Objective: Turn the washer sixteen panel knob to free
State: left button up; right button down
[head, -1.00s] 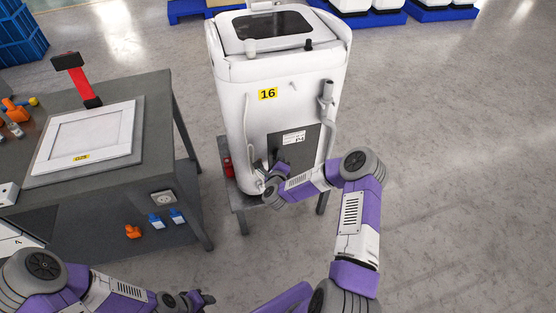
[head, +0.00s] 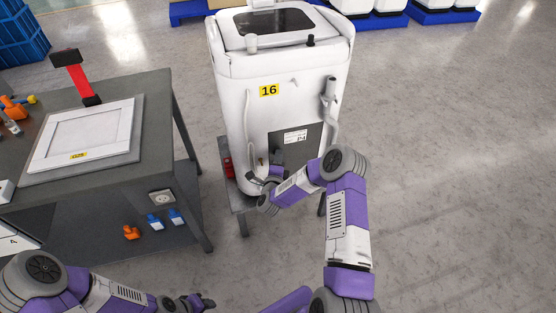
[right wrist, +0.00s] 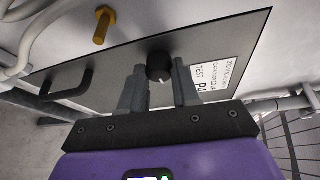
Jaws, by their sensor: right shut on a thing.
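Washer sixteen (head: 235,112) is a white upright machine with a yellow 16 label, standing on a grey stand. Its dark panel (head: 278,148) is low on the front, partly hidden by my right arm. In the right wrist view the panel (right wrist: 205,48) carries a round black knob (right wrist: 158,66) beside a white label. My right gripper (right wrist: 158,70) has its two fingers on either side of the knob and is shut on it.
A black handle (right wrist: 66,84) and a brass bolt (right wrist: 103,25) are near the knob, with grey hoses (right wrist: 30,35) alongside. Floor at right is clear.

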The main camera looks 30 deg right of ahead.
jog(key=c, duration=0.8)
grip_release()
jog(key=p+v, duration=0.1)
jog(key=v, duration=0.6)
jog(key=shift+s+a+p, duration=0.2)
jog(key=shift+s+p, duration=0.1)
jog(key=shift+p, duration=0.1)
